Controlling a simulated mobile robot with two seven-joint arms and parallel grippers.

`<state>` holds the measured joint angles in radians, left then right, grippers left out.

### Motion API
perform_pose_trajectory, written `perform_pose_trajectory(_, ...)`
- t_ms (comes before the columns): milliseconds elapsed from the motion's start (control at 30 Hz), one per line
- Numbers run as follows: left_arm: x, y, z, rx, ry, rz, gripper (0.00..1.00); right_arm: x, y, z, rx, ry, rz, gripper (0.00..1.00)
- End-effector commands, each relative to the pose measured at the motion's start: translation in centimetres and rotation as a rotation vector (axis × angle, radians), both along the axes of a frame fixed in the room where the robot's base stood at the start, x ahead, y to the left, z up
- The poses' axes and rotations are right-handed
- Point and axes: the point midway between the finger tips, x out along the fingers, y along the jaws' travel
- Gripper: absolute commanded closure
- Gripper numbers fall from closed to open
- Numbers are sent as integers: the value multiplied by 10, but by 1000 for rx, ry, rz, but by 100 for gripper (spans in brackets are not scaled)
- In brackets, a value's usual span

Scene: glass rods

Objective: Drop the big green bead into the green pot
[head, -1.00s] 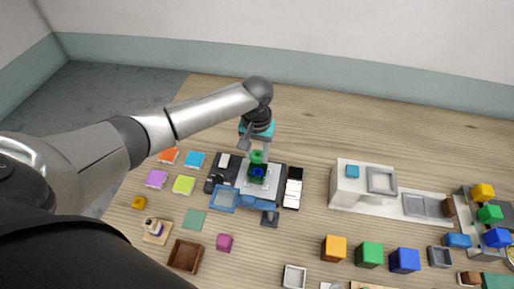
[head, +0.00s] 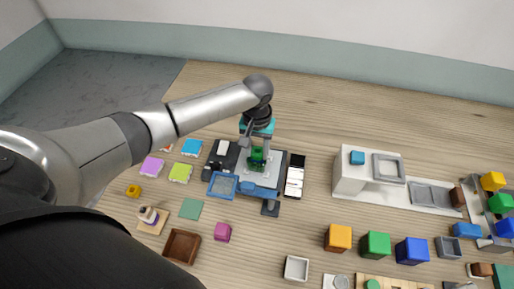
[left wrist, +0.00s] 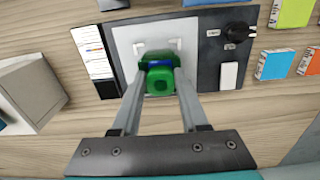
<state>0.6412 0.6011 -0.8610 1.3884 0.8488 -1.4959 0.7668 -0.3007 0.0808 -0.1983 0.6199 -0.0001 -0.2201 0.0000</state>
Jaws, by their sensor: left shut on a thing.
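My left gripper (head: 257,150) is shut on the big green bead (left wrist: 160,84), which sits between its two fingertips in the left wrist view. The gripper points down over the green pot (head: 257,166). In the left wrist view the pot (left wrist: 157,54) shows just behind the bead, with a blue patch between them. The pot stands on the pale plate of a dark device. The bead hides much of the pot, and I cannot tell whether they touch. My right gripper is not in view.
The dark device (left wrist: 205,75) has a black knob (left wrist: 238,60) and a white switch. A blue open tray (head: 222,185) lies in front of it, and a black-and-white strip (head: 295,176) lies to its right. A white stepped block (head: 350,183) stands further right. The table behind is clear.

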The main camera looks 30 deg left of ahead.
Motion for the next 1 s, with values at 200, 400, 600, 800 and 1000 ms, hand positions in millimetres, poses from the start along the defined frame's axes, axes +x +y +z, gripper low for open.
perform_pose_trajectory(200, 0, 0, 0, 0, 0, 0, 48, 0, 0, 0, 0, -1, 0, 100)
perform_pose_trajectory(400, 0, 0, 0, -1, 1, -1, 26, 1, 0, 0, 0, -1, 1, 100)
perform_pose_trajectory(600, 0, 0, 0, 0, 1, -1, 21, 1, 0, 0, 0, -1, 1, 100)
perform_pose_trajectory(800, 0, 0, 7, -1, 0, -1, 21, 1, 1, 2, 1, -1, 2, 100)
perform_pose_trajectory(1000, 1, -1, 43, -2, -4, -1, 21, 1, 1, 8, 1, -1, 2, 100)
